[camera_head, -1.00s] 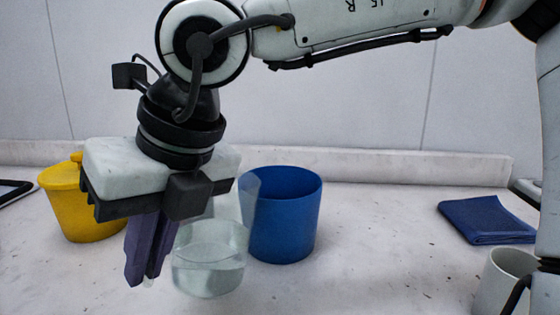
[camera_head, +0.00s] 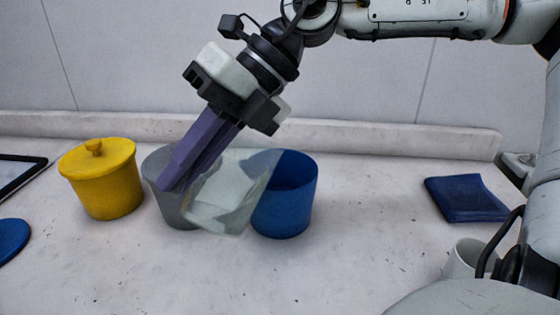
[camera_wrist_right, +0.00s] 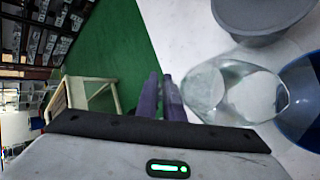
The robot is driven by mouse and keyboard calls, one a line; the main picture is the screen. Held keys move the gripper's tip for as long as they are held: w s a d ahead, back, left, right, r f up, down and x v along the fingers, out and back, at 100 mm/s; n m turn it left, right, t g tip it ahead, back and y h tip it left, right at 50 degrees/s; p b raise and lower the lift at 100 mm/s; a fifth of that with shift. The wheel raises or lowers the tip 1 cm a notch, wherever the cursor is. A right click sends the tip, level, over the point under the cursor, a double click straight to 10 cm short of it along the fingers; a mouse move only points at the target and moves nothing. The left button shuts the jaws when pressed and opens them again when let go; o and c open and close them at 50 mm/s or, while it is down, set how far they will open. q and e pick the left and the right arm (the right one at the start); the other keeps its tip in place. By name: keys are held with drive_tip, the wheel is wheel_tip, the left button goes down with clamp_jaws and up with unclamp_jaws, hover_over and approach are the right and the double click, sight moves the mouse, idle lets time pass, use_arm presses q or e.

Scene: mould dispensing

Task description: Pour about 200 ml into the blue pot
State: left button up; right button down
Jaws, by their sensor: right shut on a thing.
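The blue pot (camera_head: 288,205) stands open on the bench, right of centre; part of it shows at the right edge of the right wrist view (camera_wrist_right: 306,95). My right gripper (camera_head: 176,188) has purple fingers and is shut on a clear glass vessel (camera_head: 228,205). The vessel is tilted, its mouth pointing up and right toward the blue pot's rim. Clear liquid lies in its lower part. The vessel also shows beside the fingers in the right wrist view (camera_wrist_right: 232,88). I cannot make out a stream into the pot. My left gripper is not in view.
A grey pot (camera_head: 160,172) stands behind the fingers and vessel. Left of it is a yellow lidded pot (camera_head: 104,185). A blue disc (camera_head: 10,238) and a dark tablet (camera_head: 18,175) lie far left. A folded blue cloth (camera_head: 465,198) and a white mug (camera_head: 464,258) are at right.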

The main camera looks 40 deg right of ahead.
drive_tip(key=shift+w+d+r+y, duration=0.1)
drive_tip(key=shift+d+r+y, duration=0.2)
drive_tip(key=shift+r, duration=0.1)
drive_tip(key=shift+d+r+y+p, duration=0.1)
drive_tip(key=shift+r+y+p, duration=0.25)
drive_tip(key=shift+r+y, duration=0.05)
drive_tip(key=shift+d+r, duration=0.1)
drive_tip(key=shift+r, duration=0.15)
drive_tip(key=shift+w+d+r+m+y, duration=0.1)
drive_tip(key=shift+d+r+m+y, duration=0.05)
drive_tip(key=shift+r+m+y, duration=0.15)
drive_tip(key=shift+d+r+p, duration=0.1)
drive_tip(key=shift+r+p, duration=0.15)
drive_tip(key=shift+p, duration=0.15)
drive_tip(key=shift+d+y, duration=0.1)
drive_tip(key=shift+y, duration=0.2)
drive_tip(key=shift+d+r, duration=0.1)
drive_tip(key=shift+d, duration=0.05)
drive_tip(key=shift+w+d+r+y, duration=0.1)
drive_tip(key=shift+d+r+y, duration=0.1)
drive_tip(key=shift+d+y, duration=0.25)
idle(1.0)
drive_tip(key=shift+d+r+m+y, duration=0.3)
drive_tip(key=shift+y, duration=0.15)
idle(1.8)
